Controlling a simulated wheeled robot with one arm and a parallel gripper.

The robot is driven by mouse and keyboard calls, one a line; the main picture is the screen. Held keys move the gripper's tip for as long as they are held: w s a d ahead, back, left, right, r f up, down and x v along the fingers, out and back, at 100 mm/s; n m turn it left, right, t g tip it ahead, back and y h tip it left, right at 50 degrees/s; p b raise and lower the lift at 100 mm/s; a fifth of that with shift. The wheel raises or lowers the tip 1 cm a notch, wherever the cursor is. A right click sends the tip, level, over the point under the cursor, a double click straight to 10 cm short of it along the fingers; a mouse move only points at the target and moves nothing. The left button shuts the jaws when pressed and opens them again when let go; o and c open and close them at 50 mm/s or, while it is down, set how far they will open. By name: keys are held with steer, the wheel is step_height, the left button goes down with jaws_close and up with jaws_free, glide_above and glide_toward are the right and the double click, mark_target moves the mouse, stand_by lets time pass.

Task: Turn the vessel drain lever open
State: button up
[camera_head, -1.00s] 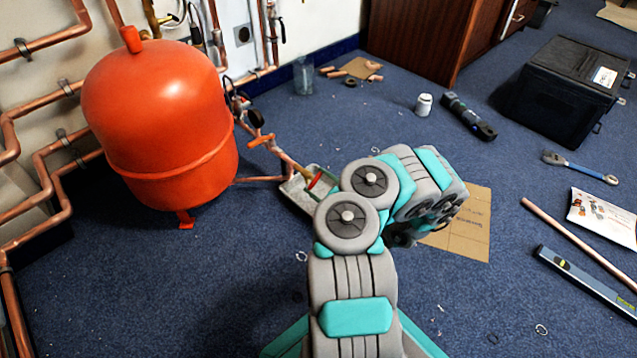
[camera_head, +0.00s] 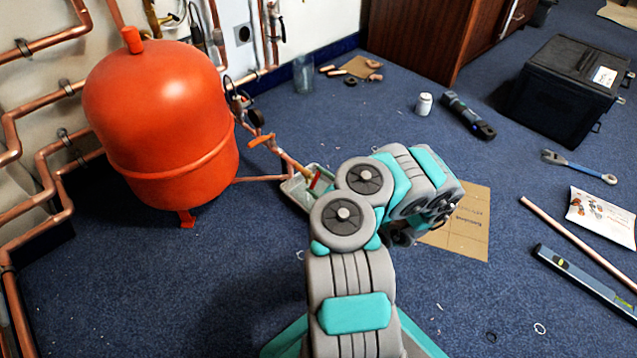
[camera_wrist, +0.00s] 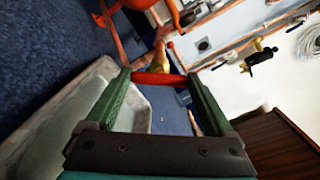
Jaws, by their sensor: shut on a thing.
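The red drain lever (camera_wrist: 160,79) lies across between the two green fingers of my gripper (camera_wrist: 158,80) in the wrist view. The fingers are shut on it. The brass valve body (camera_wrist: 157,60) sits just beyond the lever, on a copper pipe. In the head view the red lever (camera_head: 316,181) shows as a small strip above a grey tray (camera_head: 296,192).
The tray (camera_wrist: 65,115) lies beneath the fingers in the wrist view. An orange handle (camera_head: 262,140) and a gauge are on the pipework beside the vessel. Cardboard (camera_head: 462,222) lies right of my arm. A black toolbox (camera_head: 562,90) stands farther right.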

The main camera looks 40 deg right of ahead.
steer(key=shift+f, duration=0.1)
steer(key=o, duration=1.1)
steer(key=shift+s, duration=0.1)
steer(key=s, duration=0.2)
steer(key=s+p, duration=0.1)
steer(key=s, duration=0.2)
steer(key=s+p, duration=0.1)
steer(key=s, duration=0.1)
steer(key=shift+s+d, duration=0.3)
steer(key=shift+s, duration=0.05)
steer(key=shift+c, duration=0.5)
